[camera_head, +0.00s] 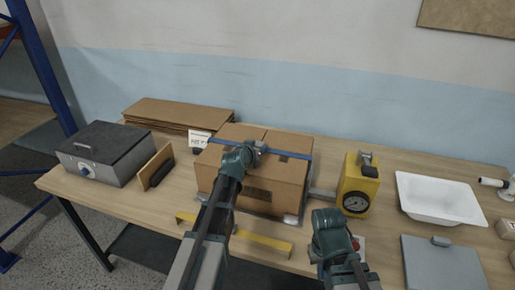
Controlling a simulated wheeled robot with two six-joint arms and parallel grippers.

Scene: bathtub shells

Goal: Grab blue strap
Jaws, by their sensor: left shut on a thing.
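A blue strap (289,153) runs across the upper part of a closed cardboard box (272,183) in the middle of the table. My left gripper (257,148) is over the box top at the strap, shut on it; its fingertips are small and partly hidden by the wrist. My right gripper (333,268) is low in front of the table, to the right of the box and apart from it. Its fingers are hidden, so its opening cannot be seen.
A yellow device with a dial (357,186) stands right of the box. A white basin (438,198) and a grey plate (443,266) lie further right. A grey metal case (100,153) stands at the left. A yellow bar (262,240) lies along the front edge. Flat cardboard (176,113) is stacked behind.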

